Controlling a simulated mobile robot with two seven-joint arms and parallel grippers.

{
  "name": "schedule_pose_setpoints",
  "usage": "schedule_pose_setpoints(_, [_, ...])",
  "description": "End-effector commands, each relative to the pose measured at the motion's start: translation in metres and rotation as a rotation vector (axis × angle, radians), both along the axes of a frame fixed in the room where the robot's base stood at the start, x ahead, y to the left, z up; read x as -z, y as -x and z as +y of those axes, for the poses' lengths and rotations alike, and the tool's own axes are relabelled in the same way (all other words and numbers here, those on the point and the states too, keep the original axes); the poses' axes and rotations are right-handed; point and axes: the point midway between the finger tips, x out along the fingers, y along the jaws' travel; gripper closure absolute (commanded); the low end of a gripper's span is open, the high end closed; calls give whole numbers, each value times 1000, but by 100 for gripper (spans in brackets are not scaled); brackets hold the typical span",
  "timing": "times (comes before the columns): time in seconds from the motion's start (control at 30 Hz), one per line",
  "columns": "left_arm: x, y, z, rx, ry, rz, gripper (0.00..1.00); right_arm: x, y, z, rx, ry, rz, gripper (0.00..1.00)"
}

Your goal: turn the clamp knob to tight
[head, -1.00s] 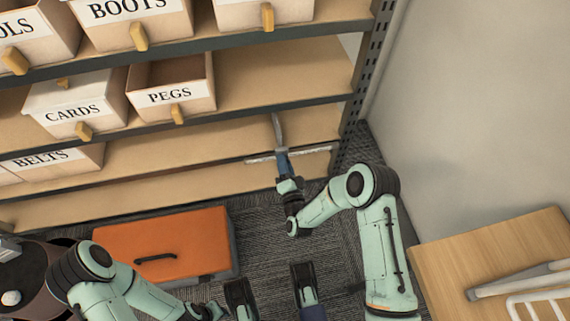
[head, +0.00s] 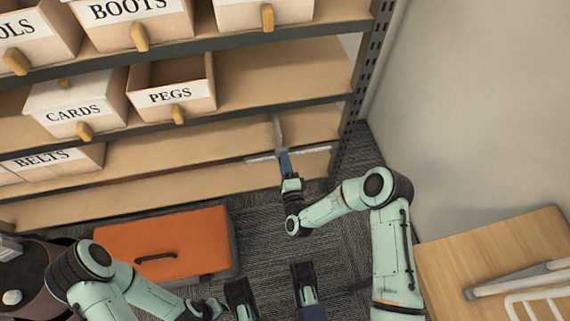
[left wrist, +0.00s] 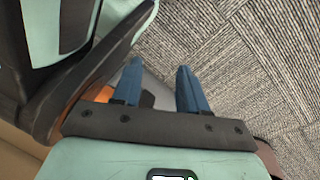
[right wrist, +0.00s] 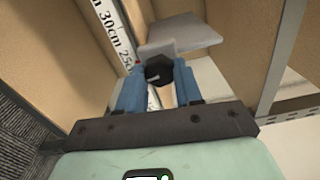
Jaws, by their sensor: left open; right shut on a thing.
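A dark, faceted clamp knob (right wrist: 158,70) sits between the blue fingertips of my right gripper (right wrist: 157,76) in the right wrist view. The fingers are shut on its sides. A short pale line shows on its face, and a small red mark (right wrist: 138,62) lies just left of it. A grey metal piece (right wrist: 182,34) stands behind the knob. In the head view my right gripper (head: 286,164) is at the lower shelf's front edge, with the grey piece (head: 278,132) beyond it; the knob is hidden there. My left gripper (left wrist: 157,78) is open and empty above the carpet.
A white ruler (right wrist: 108,22) with centimetre numbers runs beside the knob; it also shows along the shelf edge (head: 312,151). Labelled bins fill the shelves to the left. An orange-topped box (head: 170,238) is on the carpet, and a wooden table (head: 490,250) stands at right.

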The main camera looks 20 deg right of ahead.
Motion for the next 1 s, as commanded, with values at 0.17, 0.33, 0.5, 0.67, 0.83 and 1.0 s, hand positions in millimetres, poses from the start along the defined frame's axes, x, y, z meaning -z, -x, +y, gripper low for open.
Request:
schedule_pose_setpoints(0.17, [0, 0, 0, 0, 0, -1, 57, 1, 1, 1, -3, -7, 2, 96])
schedule_pose_setpoints(0.33, [0, 0, 0, 0, 0, -1, 57, 1, 1, 1, -3, -6, 3, 96])
schedule_pose_setpoints(0.5, [0, 0, 0, 0, 0, 0, 57, 1, 1, 1, -3, -5, 2, 40])
schedule_pose_setpoints(0.67, [0, 0, 0, 0, 0, 0, 57, 1, 0, 1, -2, -5, 2, 40])
schedule_pose_setpoints(0.83, [-1, -1, 0, 0, 0, -5, 57, 0, 4, 1, -1, -4, 2, 40])
schedule_pose_setpoints(1.0, [-11, -14, -1, 4, -4, -48, 57, 0, 27, 2, -2, -5, 6, 40])
